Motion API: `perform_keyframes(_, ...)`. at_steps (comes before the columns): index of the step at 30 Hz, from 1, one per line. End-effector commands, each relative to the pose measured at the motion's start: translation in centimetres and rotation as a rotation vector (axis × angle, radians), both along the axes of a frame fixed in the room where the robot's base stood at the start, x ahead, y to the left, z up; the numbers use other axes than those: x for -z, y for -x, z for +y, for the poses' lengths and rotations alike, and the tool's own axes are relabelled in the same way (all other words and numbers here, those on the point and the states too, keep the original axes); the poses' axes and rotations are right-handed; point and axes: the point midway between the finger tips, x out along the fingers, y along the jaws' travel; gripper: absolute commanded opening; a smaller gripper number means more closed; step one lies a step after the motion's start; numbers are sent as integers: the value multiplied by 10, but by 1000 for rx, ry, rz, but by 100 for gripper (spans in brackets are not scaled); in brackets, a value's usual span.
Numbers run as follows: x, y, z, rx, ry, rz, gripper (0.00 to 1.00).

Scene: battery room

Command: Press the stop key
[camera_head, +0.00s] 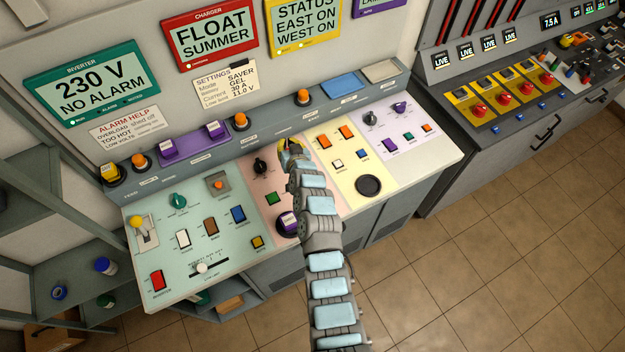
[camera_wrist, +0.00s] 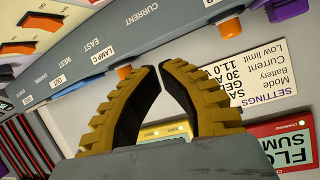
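No key reads clearly as "stop" in these frames; the small labels are too small to read. A red key (camera_head: 157,280) sits at the front left of the pale green panel. A green key (camera_head: 272,199) and a big round dark button with a lettered purple cap (camera_head: 288,223) are on the pink panel. My gripper (camera_head: 290,146) is over the back of the pink panel, near the rear ledge, and my arm hides part of that panel. In the wrist view my gripper's yellow fingers (camera_wrist: 159,68) are together at the tips, with nothing held between them.
The rear ledge (camera_head: 330,97) carries orange buttons and purple blocks. Signs hang above, including a teal inverter sign (camera_head: 92,82). Another bench at right has red mushroom buttons (camera_head: 505,98) on yellow plates. A round black button (camera_head: 368,186) is on the cream panel.

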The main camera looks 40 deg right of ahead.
Motion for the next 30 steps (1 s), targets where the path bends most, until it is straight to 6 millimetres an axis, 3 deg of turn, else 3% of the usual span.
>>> perform_keyframes(6,21,5,-19,-59,-111,153,0)
perform_keyframes(14,33,23,-28,-162,-249,321,0)
perform_keyframes(30,20,73,-26,-368,-444,536,0)
